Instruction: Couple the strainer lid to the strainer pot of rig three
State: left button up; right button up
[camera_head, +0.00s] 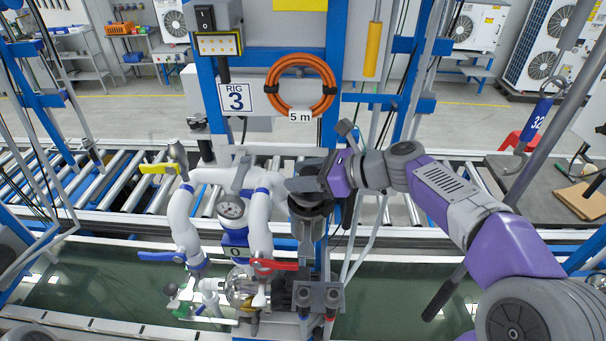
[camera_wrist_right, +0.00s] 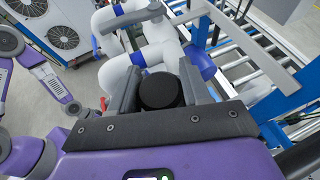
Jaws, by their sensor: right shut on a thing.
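The rig three sign (camera_head: 237,98) hangs on the blue frame, above white pipework. My right gripper (camera_head: 308,184) reaches in from the right and is shut on the strainer lid, a dark round piece. In the right wrist view the black round top of the lid (camera_wrist_right: 160,91) sits between the two grey fingers of my right gripper (camera_wrist_right: 158,84). In the head view the strainer pot (camera_head: 306,236), a dark upright cylinder, stands directly below the gripper. The fingers hide most of the lid, and I cannot tell whether lid and pot touch. My left gripper is out of view.
An orange hose coil (camera_head: 301,86) hangs above. A roller conveyor (camera_head: 110,190) runs behind.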

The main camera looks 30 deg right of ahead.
jog(key=shift+f+b, duration=0.6)
jog(key=shift+f, duration=0.35)
dwell(0.7)
jog(key=shift+s+f+b, duration=0.15)
jog(key=shift+f+b, duration=0.2)
jog(key=shift+f, duration=0.35)
dwell(0.6)
jog(key=o, duration=0.9)
jog(key=shift+o, duration=0.3)
jog(key=shift+s+d+r, duration=0.25)
jog(key=shift+d+r, duration=0.05)
jog(key=shift+d, duration=0.05)
jog(key=v, duration=0.6)
jog(key=shift+s+d, duration=0.2)
jog(key=shift+r, duration=0.15)
